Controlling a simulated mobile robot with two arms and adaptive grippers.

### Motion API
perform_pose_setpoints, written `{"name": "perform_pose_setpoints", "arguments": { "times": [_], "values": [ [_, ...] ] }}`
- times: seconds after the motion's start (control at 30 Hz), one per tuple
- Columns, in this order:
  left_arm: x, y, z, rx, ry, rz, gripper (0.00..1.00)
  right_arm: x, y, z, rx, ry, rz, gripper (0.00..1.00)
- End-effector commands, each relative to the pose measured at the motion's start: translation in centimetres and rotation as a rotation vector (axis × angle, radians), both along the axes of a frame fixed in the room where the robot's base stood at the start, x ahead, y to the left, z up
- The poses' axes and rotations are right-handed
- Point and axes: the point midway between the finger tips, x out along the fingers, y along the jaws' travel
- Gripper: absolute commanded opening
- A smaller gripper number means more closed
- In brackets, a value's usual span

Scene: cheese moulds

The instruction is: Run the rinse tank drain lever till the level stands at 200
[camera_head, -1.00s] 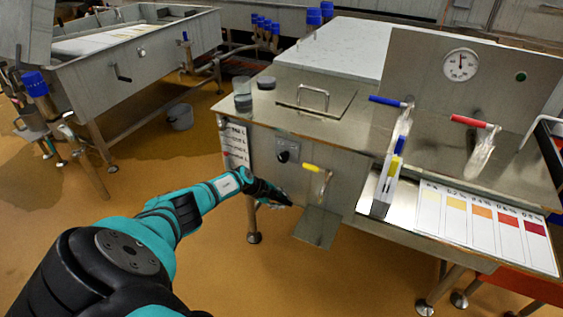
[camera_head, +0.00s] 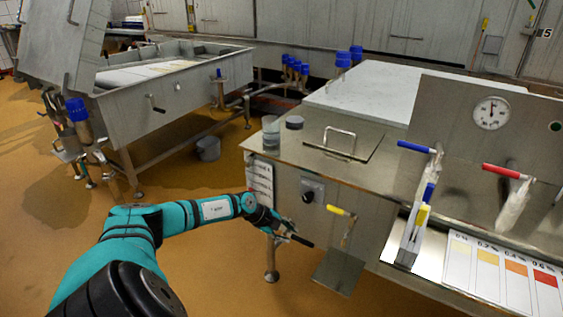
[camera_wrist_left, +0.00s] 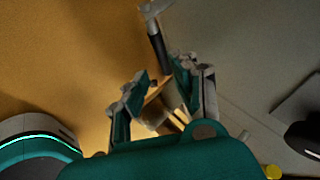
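A black-handled lever (camera_wrist_left: 158,48) with a grey metal end shows just beyond my left gripper's fingertips in the wrist view. What seems to be the same black handle (camera_head: 302,241) shows in the head view, low at the left end of the steel tank bench (camera_head: 370,200). My left gripper (camera_head: 284,229) is beside it. In the wrist view my left gripper (camera_wrist_left: 160,74) has its fingers apart, with the handle's near end around the gap; contact cannot be told. A round dial (camera_head: 491,112) stands on the back panel; its figures are too small to read. My right gripper is out of view.
A yellow lever (camera_head: 338,210) and a black knob (camera_head: 308,196) are on the bench front, above a small steel plate (camera_head: 338,271). Blue (camera_head: 414,146) and red (camera_head: 502,171) levers are further right. A vat (camera_head: 180,85) stands back left.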

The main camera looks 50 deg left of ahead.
Motion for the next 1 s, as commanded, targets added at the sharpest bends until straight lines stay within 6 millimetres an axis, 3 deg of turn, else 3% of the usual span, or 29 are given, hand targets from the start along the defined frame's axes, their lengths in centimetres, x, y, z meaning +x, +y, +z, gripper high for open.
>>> {"name": "perform_pose_setpoints", "arguments": {
  "times": [0.3,1.0],
  "values": [
    [-1.8,0.6,2.2,0.0,0.0,-0.002,0.27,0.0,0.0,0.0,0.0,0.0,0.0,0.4],
    [-1.8,0.6,2.2,-0.001,0.001,-0.001,0.27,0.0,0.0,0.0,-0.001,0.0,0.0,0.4]
  ]
}}
